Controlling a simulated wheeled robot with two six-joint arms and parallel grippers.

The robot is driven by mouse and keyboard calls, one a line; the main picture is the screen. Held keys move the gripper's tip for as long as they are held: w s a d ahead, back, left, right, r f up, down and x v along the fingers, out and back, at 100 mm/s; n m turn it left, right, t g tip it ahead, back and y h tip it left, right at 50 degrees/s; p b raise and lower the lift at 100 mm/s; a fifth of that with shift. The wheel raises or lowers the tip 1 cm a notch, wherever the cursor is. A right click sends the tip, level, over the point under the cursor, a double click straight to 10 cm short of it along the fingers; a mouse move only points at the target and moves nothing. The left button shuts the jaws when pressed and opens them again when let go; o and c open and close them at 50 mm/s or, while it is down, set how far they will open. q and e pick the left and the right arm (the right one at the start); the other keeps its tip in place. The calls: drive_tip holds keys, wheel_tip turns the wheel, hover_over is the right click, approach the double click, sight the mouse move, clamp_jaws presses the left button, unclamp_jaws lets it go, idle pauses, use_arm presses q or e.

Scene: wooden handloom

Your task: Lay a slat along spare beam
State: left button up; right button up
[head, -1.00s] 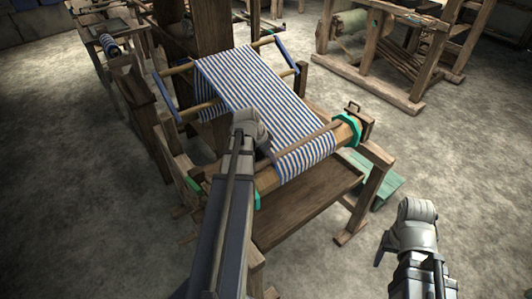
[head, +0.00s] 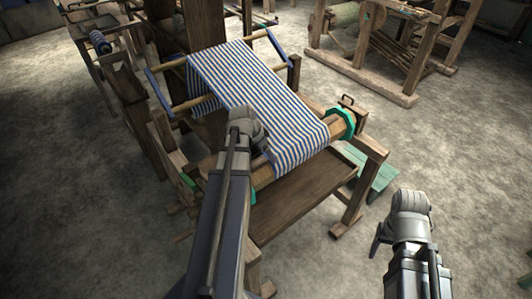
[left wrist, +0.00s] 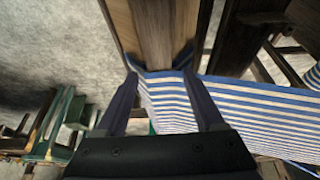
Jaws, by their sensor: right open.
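The front beam (head: 262,177) of the loom carries blue-and-white striped cloth (head: 265,105) and has green ends. My left gripper (head: 266,153) is over this beam by the cloth's near edge, its fingers mostly hidden by the wrist. In the left wrist view its fingers (left wrist: 160,80) are apart, with nothing clearly held. Bare wood (left wrist: 163,30) and the striped cloth (left wrist: 170,103) show beyond them. I cannot pick out a separate slat now, nor tell which beam is the spare one. My right gripper (head: 376,244) is open, low at right, away from the loom.
A wooden tray (head: 300,205) is under the front beam. A green bench (head: 372,182) stands right of the loom; green woodwork shows in the left wrist view (left wrist: 62,120). Another wooden frame (head: 370,75) is at back right.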

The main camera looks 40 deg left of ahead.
use_arm(q)
drive_tip(key=shift+r, duration=0.1)
drive_tip(key=p+v, duration=0.7)
drive_tip(key=shift+s+r, duration=0.15)
drive_tip(key=shift+r, duration=0.15)
drive_tip(key=shift+f, duration=0.1)
drive_tip(key=shift+d, duration=0.15)
drive_tip(key=d+f+g, duration=0.1)
drive_tip(key=d+g, duration=0.2)
drive_tip(key=d, duration=1.6)
drive_tip(key=s+d+g+y, duration=0.1)
drive_tip(key=s+d, duration=0.3)
drive_tip(key=d, duration=0.4)
drive_tip(key=s+d+y, duration=0.1)
drive_tip(key=s+d, duration=0.3)
drive_tip(key=d, duration=0.4)
drive_tip(key=shift+d+f+m+g+y, duration=0.25)
drive_tip(key=shift+f+m+g+y, duration=0.05)
drive_tip(key=shift+f+g, duration=0.1)
